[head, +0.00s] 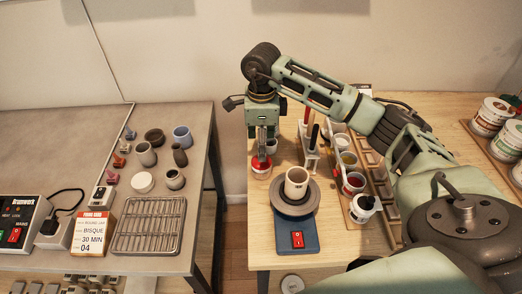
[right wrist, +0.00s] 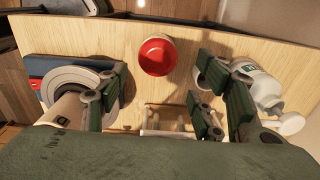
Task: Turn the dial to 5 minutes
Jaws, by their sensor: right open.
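I cannot make out a marked dial or a minute scale in either view. A round red thing with a pale side (head: 261,168) stands on the right table, and it also shows in the right wrist view (right wrist: 156,56); I cannot tell whether it is a dial or a small pot. My right gripper (head: 262,150) points down just above it in the head view. In the right wrist view its fingers (right wrist: 162,100) are spread apart with nothing between them. My left gripper is not in view.
A small wheel (head: 294,212) with a pale cup (head: 297,183) and red switch stands close by. A rack of glaze pots (head: 355,182) and a white bottle (right wrist: 258,86) are nearby. The left table bears a control box (head: 22,228) and a wire rack (head: 148,228). A gap separates the tables.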

